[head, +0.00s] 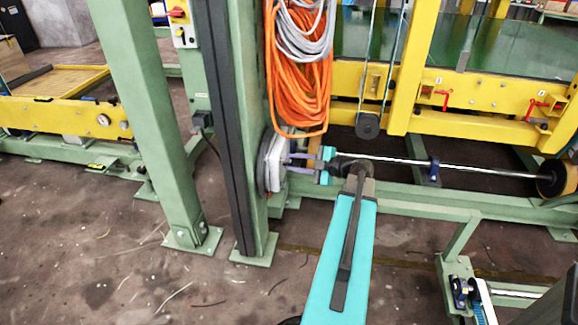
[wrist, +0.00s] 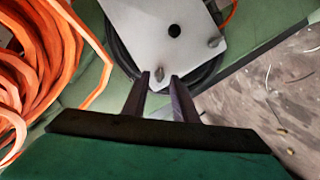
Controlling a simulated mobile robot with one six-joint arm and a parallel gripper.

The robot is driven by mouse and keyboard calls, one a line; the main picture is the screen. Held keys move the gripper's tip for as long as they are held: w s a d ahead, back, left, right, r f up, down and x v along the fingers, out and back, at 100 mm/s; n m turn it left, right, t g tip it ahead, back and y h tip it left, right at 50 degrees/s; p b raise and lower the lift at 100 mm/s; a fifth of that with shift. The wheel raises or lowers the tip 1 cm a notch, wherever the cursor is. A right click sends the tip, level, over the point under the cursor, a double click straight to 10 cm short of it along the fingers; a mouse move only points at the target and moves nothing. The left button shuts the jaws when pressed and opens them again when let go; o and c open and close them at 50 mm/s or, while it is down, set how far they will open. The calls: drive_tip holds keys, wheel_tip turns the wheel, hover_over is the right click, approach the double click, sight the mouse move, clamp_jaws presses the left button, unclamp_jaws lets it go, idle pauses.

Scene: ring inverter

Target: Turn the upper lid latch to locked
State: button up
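The light grey lid (wrist: 180,28) with a dark round hole fills the top middle of the wrist view, on a dark round housing. Two small metal latches stand on it. The cables lie to the left and the floor to the right in this view, so the left latch (wrist: 159,74) appears to be the upper one. The other latch (wrist: 213,42) is further right. My gripper (wrist: 160,78) is open, with the upper latch showing between its fingertips; I cannot tell whether they touch it. In the head view my gripper (head: 288,162) points left at the lid (head: 270,160); the latches are too small to make out.
Orange cable coils (head: 298,80) hang just above the lid. A green post (head: 235,130) stands directly behind and beside it. A shiny rod (head: 460,168) and yellow frame (head: 470,95) lie to the right. Bare floor (head: 140,270) is free at the lower left.

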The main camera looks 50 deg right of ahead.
drive_tip(key=shift+w+a+f, duration=0.15)
drive_tip(key=shift+w+a, duration=0.05)
drive_tip(key=shift+w, duration=0.5)
clamp_jaws()
drive_tip(key=shift+a, duration=0.6)
drive_tip(key=shift+d+f, duration=0.1)
drive_tip(key=shift+d, duration=0.35)
